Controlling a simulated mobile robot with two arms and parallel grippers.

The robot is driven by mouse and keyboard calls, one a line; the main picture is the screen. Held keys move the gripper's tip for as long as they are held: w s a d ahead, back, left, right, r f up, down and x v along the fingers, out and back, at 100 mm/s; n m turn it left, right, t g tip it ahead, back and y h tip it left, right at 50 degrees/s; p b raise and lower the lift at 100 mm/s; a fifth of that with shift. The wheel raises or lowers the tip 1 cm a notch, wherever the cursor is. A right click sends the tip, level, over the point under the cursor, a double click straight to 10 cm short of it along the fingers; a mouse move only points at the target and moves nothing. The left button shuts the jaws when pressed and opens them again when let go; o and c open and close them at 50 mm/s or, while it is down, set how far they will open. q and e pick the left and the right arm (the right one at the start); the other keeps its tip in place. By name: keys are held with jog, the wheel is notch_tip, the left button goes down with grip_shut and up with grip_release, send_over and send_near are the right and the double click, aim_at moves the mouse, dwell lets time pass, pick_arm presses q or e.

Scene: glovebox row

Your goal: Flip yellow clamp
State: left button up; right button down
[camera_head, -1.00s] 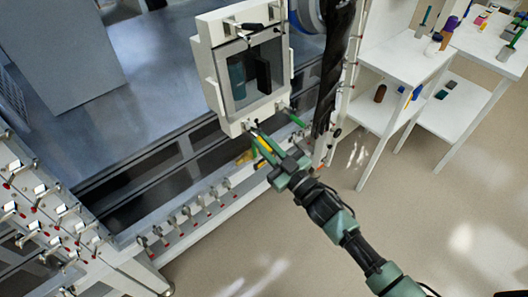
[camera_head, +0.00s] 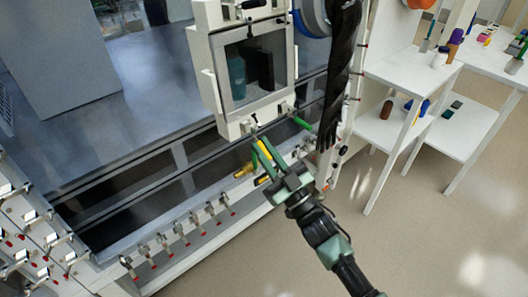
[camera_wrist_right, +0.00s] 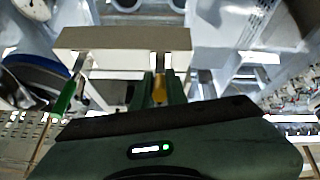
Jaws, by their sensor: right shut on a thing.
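The yellow clamp (camera_head: 265,151) is at the lower front edge of the white glovebox door (camera_head: 232,128). My right gripper (camera_head: 261,150) comes up from the lower right, and its green fingers are shut on the clamp. In the right wrist view the clamp shows as a small yellow piece (camera_wrist_right: 160,88) between the two dark green fingers (camera_wrist_right: 160,92). The fingers hide most of its handle, so its exact tilt cannot be told. My left gripper is not in view.
A green clamp handle (camera_head: 300,121) sticks out to the right of the held clamp. Another yellow handle (camera_head: 243,170) lies below left. A row of red-tipped metal clamps (camera_head: 180,235) lines the lower ledge. White shelves (camera_head: 400,75) stand at right; the floor between is clear.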

jog(key=c, duration=1.4)
grip_release()
jog(key=shift+c, duration=0.2)
jog(key=v, duration=0.7)
jog(key=shift+s+d+f, duration=0.2)
jog(key=shift+s+d, duration=0.05)
jog(key=shift+s, duration=0.05)
